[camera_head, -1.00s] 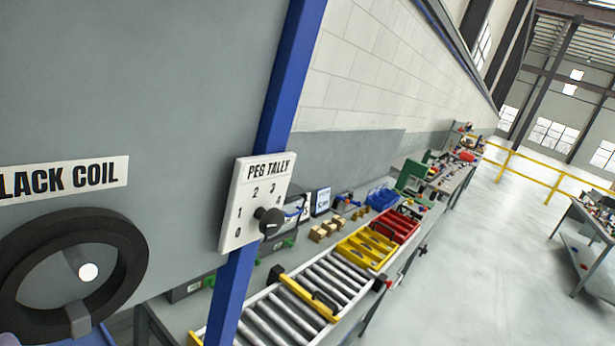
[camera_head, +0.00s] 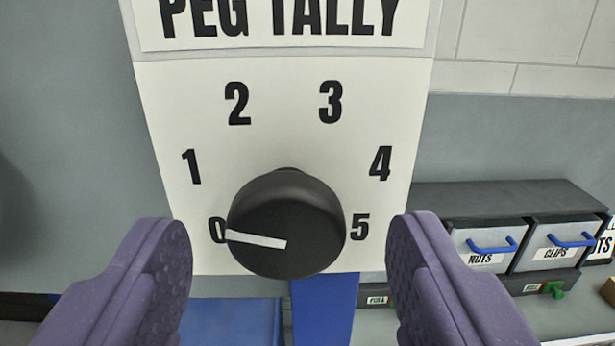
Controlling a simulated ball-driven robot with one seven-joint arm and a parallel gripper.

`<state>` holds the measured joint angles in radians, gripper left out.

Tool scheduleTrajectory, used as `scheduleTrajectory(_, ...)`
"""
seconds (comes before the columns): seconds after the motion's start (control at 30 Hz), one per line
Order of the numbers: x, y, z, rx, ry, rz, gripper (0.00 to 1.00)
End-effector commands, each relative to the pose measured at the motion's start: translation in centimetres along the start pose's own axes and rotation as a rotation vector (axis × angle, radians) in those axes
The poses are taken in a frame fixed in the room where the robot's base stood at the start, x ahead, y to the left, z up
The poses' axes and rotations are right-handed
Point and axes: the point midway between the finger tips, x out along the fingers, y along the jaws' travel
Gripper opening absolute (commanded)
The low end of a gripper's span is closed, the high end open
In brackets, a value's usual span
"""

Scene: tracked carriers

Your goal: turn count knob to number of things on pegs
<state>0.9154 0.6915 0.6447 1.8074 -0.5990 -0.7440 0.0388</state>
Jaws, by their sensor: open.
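The black count knob (camera_head: 287,215) sits low in the middle of the white PEG TALLY plate (camera_head: 280,130). The numbers 0 to 5 run in an arc around it. The white pointer line on the knob points left at 0. My gripper (camera_head: 287,262) is open, with one purple finger on each side of the knob. Neither finger visibly touches it. The pegs and anything on them are not in this view.
The plate is on a blue post (camera_head: 325,310). To the right stand grey drawers (camera_head: 500,245) with blue handles, labelled NUTS and CLIPS. A grey panel (camera_head: 60,120) is at the left.

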Motion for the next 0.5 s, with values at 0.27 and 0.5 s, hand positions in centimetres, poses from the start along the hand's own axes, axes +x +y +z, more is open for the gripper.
scheduleTrajectory(0.27, 1.6, 0.0, 0.0, -0.001, -0.001, 0.001, 0.65)
scheduleTrajectory(0.5, 1.6, 0.0, 0.0, -0.001, -0.001, 0.001, 0.44)
